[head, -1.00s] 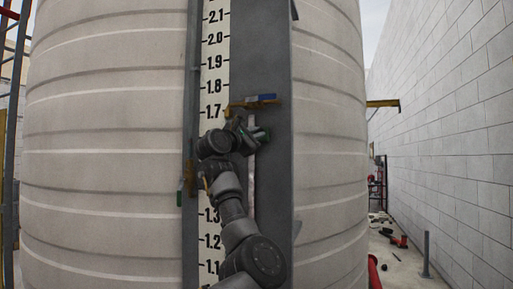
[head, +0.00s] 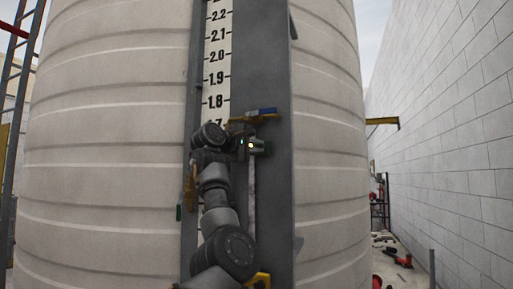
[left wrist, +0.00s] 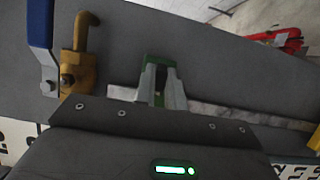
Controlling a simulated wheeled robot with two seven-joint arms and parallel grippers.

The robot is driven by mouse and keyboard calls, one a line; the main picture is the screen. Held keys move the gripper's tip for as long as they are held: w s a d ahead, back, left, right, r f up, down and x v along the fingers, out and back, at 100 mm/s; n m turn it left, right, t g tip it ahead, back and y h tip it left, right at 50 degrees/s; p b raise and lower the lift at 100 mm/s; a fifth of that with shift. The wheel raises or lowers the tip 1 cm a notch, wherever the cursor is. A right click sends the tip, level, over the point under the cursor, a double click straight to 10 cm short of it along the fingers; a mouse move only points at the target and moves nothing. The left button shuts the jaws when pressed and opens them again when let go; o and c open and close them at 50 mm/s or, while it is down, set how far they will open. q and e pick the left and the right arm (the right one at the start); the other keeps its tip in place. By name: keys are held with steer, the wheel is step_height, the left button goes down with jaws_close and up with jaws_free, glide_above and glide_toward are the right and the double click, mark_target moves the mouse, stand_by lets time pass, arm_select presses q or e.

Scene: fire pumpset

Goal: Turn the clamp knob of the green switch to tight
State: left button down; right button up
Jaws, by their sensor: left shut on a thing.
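The green switch (left wrist: 159,62) shows in the left wrist view between the grey fingertips of my left gripper (left wrist: 160,92). The fingers are shut on its green part and cover most of it. I cannot tell the clamp knob apart from the rest of the switch. In the head view my left gripper (head: 257,148) is at the dark board in front of the tank, just below the brass valve. The switch is hidden or too small to make out there. My right gripper is not in view.
A brass valve (head: 246,119) with a blue handle (head: 262,111) sits just above my gripper; its brass body (left wrist: 72,75) is left in the wrist view. A white scale (head: 217,55) runs up the board (head: 265,65).

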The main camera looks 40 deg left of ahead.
arm_select(q)
steer(key=shift+r, duration=0.1)
stand_by(0.5)
steer(key=c, duration=1.5)
jaws_free()
steer(key=shift+s, duration=0.1)
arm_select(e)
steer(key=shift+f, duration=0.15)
arm_select(q)
steer(key=s+b, duration=0.1)
steer(key=s, duration=0.2)
steer(key=s+b, duration=0.2)
steer(key=s, duration=0.2)
steer(key=s+b, duration=0.2)
steer(key=s, duration=0.1)
steer(key=shift+s+a, duration=0.3)
steer(key=shift+a, duration=0.05)
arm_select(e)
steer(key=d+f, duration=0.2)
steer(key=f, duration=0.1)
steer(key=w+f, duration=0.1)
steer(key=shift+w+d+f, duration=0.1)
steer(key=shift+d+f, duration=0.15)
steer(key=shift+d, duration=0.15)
